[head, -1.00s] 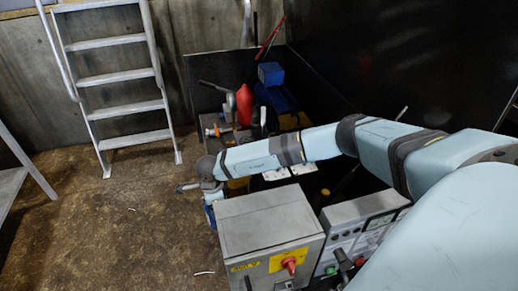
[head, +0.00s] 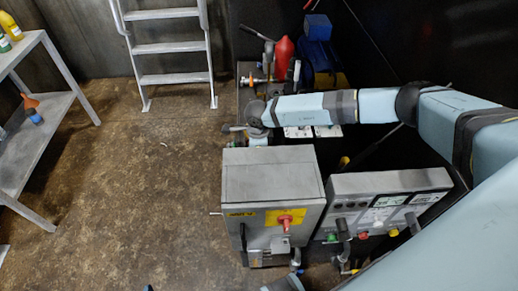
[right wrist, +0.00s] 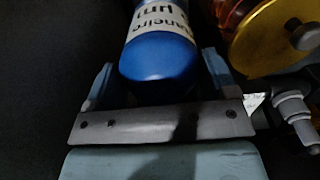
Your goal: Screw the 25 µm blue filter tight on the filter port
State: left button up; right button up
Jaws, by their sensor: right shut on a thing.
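In the right wrist view, a blue-bottomed cylinder with a white label, the blue filter (right wrist: 162,58), sits between the fingers of my right gripper (right wrist: 160,80). The gripper is shut on it. The label shows only part of its text, ending in "um". The filter's far end runs out of the top of the picture, so its contact with the filter port is not visible. In the head view my right arm reaches left across the machine, and its wrist is behind the grey cabinet (head: 272,178). The filter and the port cannot be made out there. My left gripper is not in view.
A yellow disc (right wrist: 270,35) and a pale fitting (right wrist: 292,105) lie close right of the gripper. A red bottle-like thing (head: 284,58) stands behind my arm. The control panel (head: 390,197) is right of the cabinet. Shelves (head: 50,120) stand left; the floor between is free.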

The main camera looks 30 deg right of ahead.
jog(key=shift+f+b, duration=0.45)
jog(key=shift+f, duration=0.1)
notch_tip(320, 180, down, 3)
jog(key=shift+f+b, duration=0.1)
jog(key=shift+b, duration=1)
jog(key=shift+f+b, duration=0.5)
jog(key=shift+f, duration=0.2)
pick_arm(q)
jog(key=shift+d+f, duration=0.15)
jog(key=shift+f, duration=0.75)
pick_arm(e)
jog(key=shift+r+n, duration=0.15)
jog(key=shift+n, duration=1.15)
jog(key=shift+r+n, duration=0.1)
jog(key=shift+n, duration=1.2)
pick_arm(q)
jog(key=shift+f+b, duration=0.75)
pick_arm(e)
jog(key=shift+f, duration=0.95)
pick_arm(q)
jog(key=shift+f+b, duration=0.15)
jog(key=shift+b, duration=0.2)
pick_arm(e)
jog(key=shift+f, duration=0.4)
jog(key=shift+o, duration=0.4)
